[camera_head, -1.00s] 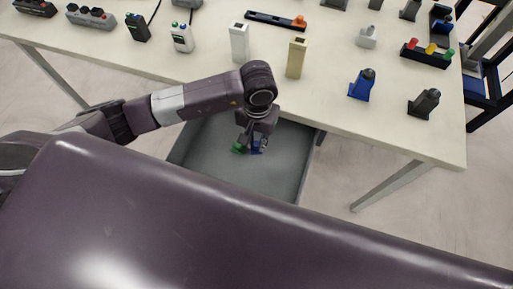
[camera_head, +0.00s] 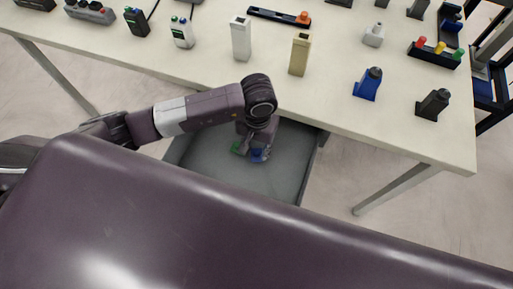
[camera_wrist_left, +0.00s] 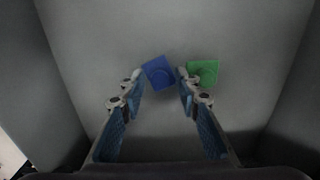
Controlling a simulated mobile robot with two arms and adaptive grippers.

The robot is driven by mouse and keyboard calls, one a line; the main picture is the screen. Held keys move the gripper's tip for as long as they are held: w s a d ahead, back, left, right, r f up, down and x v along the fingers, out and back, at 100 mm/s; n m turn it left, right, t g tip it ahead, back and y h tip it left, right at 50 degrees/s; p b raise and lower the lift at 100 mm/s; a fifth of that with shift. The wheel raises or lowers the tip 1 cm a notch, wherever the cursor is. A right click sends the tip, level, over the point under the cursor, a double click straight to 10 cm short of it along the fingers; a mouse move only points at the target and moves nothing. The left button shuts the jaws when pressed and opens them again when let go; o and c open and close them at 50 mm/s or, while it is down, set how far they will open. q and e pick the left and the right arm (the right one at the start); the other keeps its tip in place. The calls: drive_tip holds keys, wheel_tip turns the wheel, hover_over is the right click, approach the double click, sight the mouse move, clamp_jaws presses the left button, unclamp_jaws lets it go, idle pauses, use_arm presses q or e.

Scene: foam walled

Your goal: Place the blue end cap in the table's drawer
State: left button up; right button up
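The blue end cap (camera_wrist_left: 159,72) lies in the grey drawer (camera_head: 185,148), a square piece with a round raised middle, turned slightly. A green square cap (camera_wrist_left: 203,72) lies just right of it on the drawer floor in the left wrist view. My left gripper (camera_wrist_left: 159,77) reaches down into the drawer, its two fingers spread on either side of the blue cap. Narrow gaps seem to show between fingertips and cap. In the head view the left gripper (camera_head: 251,154) partly hides both caps. My right gripper is not in view.
The drawer is pulled out from the white table (camera_head: 330,90), its walls close around my left gripper. Along the tabletop stand a white block (camera_head: 240,40), a tan block (camera_head: 299,55), a blue device (camera_head: 367,84) and a dark device (camera_head: 433,104).

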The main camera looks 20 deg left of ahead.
sight(257, 151)
use_arm(q)
drive_tip(key=shift+s, duration=0.1)
drive_tip(key=shift+r+p, duration=0.5)
wheel_tip(257, 151, up, 11)
drive_tip(key=p, duration=0.5)
drive_tip(key=shift+r, duration=0.2)
